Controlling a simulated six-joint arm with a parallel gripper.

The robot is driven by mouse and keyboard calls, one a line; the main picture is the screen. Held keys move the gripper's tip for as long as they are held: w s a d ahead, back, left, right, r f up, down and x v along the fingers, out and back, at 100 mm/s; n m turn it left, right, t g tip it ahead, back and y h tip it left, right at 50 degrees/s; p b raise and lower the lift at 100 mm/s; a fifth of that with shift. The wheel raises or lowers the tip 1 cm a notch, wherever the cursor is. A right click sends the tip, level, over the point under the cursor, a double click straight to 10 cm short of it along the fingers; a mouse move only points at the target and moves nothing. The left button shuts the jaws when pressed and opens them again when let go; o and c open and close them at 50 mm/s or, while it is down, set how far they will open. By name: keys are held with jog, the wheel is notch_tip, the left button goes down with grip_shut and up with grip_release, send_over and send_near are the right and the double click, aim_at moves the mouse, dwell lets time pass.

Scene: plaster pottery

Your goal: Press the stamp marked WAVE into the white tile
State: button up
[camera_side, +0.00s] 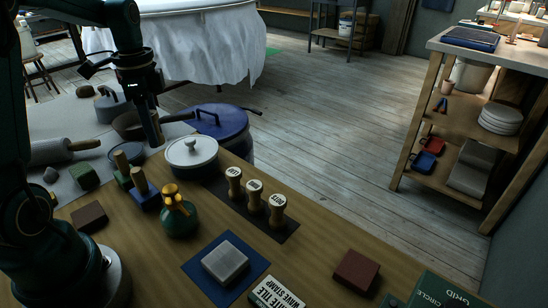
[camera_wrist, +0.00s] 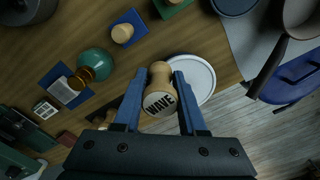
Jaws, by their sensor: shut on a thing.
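My gripper (camera_side: 155,132) is raised over the far left part of the table, left of the white lidded pot. In the wrist view my gripper (camera_wrist: 160,76) is shut on a wooden stamp (camera_wrist: 159,103) whose pale round end reads WAVE and faces the camera. In the side view I cannot clearly make out this stamp. The white tile (camera_side: 226,262) lies flat on a blue mat (camera_side: 200,266) near the front middle, well away from my gripper. It also shows at the left of the wrist view (camera_wrist: 64,90).
Three other stamps (camera_side: 254,194) stand on a dark mat; their labels are hard to read. A green bottle (camera_side: 178,213) and a white lidded pot (camera_side: 192,154) stand nearby. A card (camera_side: 277,293) reading WHITE TILE WAVE STAMP is beside the tile. A brown block (camera_side: 356,271) lies right.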

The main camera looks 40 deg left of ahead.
grip_shut()
jog(key=shift+d+f+n, duration=0.15)
jog(key=shift+f+n, duration=0.05)
jog(key=shift+n, duration=0.1)
jog(key=d+f+m, duration=0.1)
jog(key=d+m, duration=0.3)
jog(key=d, duration=0.8)
jog(key=m, duration=0.6)
send_near(224, 259)
jog(key=shift+f, duration=2.75)
jog(key=shift+f, duration=0.6)
jog(key=shift+r, duration=3.55)
